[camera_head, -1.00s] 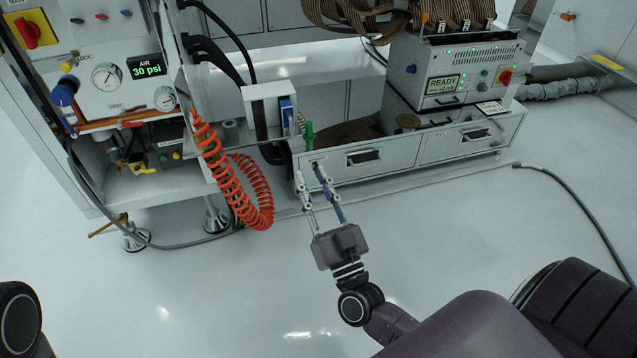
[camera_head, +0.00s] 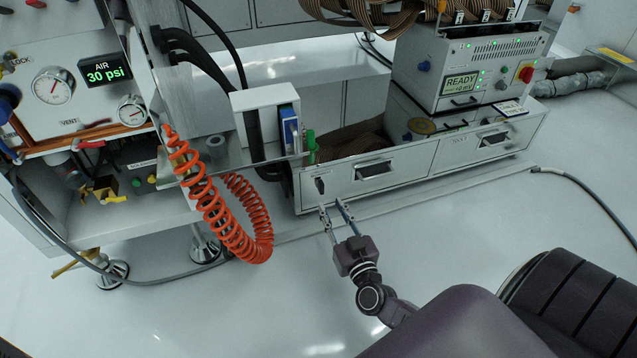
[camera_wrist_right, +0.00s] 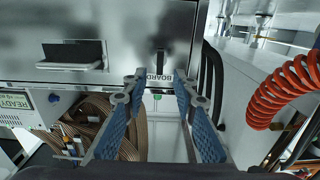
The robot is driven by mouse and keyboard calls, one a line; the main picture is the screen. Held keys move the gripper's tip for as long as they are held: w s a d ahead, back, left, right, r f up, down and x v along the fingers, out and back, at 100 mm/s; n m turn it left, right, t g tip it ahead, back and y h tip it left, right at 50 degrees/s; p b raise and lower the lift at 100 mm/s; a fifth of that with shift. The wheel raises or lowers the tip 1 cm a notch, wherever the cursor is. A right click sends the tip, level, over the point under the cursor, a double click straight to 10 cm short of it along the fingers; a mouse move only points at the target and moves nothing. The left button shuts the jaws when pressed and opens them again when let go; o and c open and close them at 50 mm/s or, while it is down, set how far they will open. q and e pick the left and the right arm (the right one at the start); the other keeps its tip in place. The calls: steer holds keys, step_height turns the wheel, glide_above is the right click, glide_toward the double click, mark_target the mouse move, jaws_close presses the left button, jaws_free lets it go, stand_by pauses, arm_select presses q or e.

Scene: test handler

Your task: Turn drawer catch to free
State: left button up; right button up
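The drawer catch (camera_head: 320,185) is a small dark bar on the left end of the left drawer's front (camera_head: 342,180). In the right wrist view the catch (camera_wrist_right: 160,62) stands upright in the picture, close to the printed word BOARD. My right gripper (camera_head: 331,206) is just below and in front of the catch in the head view. Its blue-padded fingers are apart with nothing between them; in the wrist view the fingertips (camera_wrist_right: 157,77) flank the line of the catch without visibly touching it. My left gripper is out of view.
A recessed drawer handle (camera_head: 374,170) is right of the catch. A coiled orange hose (camera_head: 235,225) hangs to the left. A green-topped part (camera_head: 311,147) stands above the drawer. A dark hose (camera_head: 590,200) lies on the right floor. The floor before the drawers is mostly clear.

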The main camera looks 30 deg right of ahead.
mark_target(323, 189)
steer(key=b+x, duration=0.3)
steer(key=x, duration=0.4)
steer(key=shift+w+b, duration=0.15)
steer(key=shift+b, duration=0.2)
steer(key=shift+r, duration=0.1)
jaws_close()
